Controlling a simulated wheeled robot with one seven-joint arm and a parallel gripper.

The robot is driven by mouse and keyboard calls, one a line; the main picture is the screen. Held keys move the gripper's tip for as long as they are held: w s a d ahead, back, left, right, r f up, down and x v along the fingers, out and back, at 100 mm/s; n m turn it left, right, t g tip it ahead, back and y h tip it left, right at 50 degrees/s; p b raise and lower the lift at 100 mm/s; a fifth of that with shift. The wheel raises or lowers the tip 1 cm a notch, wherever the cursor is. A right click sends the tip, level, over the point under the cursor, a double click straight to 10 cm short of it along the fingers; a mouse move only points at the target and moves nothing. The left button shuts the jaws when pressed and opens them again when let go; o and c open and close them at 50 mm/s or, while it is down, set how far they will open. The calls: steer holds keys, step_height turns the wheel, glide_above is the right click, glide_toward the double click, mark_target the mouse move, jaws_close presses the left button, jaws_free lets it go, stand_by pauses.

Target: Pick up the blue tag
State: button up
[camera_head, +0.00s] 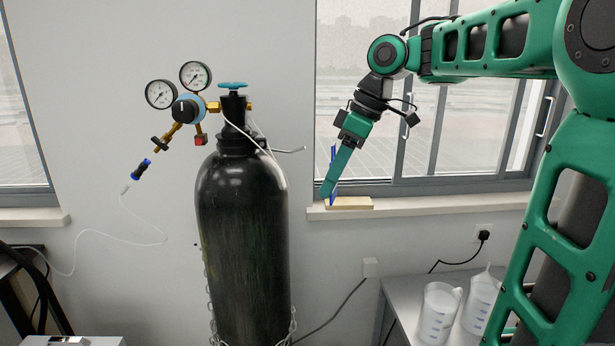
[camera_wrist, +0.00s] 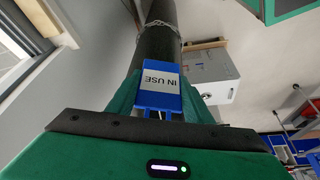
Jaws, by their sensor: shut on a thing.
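The blue tag (camera_wrist: 160,98) carries a white label reading "IN USE" and shows between my fingers in the wrist view. In the head view it is a thin blue strip (camera_head: 334,158), mostly hidden behind my fingers. My gripper (camera_head: 327,190) points down in front of the window sill and is shut on the tag. A small light wooden block (camera_head: 350,203) sits on the sill just behind and below my fingertips. I cannot tell whether the tag touches the block.
A tall black gas cylinder (camera_head: 245,240) with two gauges (camera_head: 196,75) and a chain stands left of my gripper. A grey table (camera_head: 408,300) with clear beakers (camera_head: 438,312) is at the lower right. The window sill (camera_head: 450,201) is otherwise mostly clear.

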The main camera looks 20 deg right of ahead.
steer(key=s+d, duration=0.5)
steer(key=d, duration=0.2)
steer(key=shift+s, duration=0.35)
